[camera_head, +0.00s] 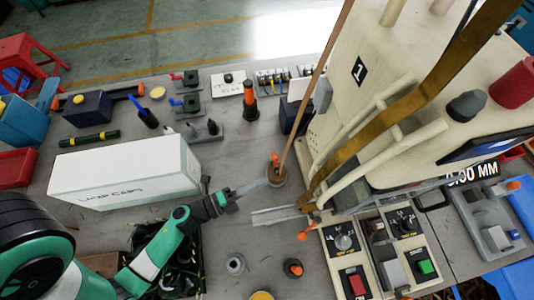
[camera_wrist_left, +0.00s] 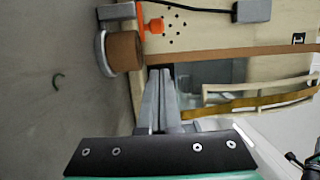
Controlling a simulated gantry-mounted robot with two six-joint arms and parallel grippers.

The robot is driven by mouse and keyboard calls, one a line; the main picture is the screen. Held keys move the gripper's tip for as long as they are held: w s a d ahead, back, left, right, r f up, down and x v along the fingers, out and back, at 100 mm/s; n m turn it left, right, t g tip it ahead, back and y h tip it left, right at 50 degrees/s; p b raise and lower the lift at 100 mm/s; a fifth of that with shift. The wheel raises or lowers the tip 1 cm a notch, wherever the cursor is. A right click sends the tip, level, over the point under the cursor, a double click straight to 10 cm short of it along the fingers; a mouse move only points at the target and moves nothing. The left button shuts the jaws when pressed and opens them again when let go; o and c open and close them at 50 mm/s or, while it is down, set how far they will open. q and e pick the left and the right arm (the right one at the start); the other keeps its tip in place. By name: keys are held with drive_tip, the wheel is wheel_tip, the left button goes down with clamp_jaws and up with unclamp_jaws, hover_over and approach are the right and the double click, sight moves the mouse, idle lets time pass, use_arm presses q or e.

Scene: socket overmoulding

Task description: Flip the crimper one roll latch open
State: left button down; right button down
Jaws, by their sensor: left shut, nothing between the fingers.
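Crimper one is the large cream machine (camera_head: 345,75) marked with a black "1" at the right of the head view; its side panel (camera_wrist_left: 200,30) shows in the left wrist view. A brown roll (camera_wrist_left: 125,50) sits at its side, with a brown strip running off it. The roll also shows in the head view (camera_head: 278,180). A small orange latch (camera_wrist_left: 153,25) sticks out beside the roll and shows in the head view (camera_head: 272,157). My left gripper (camera_head: 264,183) is shut and empty, its fingertips (camera_wrist_left: 160,72) just short of the roll. My right gripper is out of view.
A white box (camera_head: 125,170) stands left of my left arm. An orange-topped post (camera_head: 250,100) and small fixtures stand behind. A metal chute (camera_head: 280,215) and control panels (camera_head: 345,240) lie to the right. Grey table is bare between box and roll.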

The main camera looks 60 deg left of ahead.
sight(274, 169)
use_arm(q)
drive_tip(key=w, duration=0.3)
drive_tip(key=w+d+b, duration=0.1)
drive_tip(key=w, duration=0.5)
drive_tip(key=shift+w+d, duration=0.15)
drive_tip(key=shift+w, duration=0.15)
drive_tip(key=s+a, duration=0.2)
drive_tip(key=a, duration=0.1)
drive_tip(key=shift+s+a, duration=0.2)
drive_tip(key=shift+a, duration=0.1)
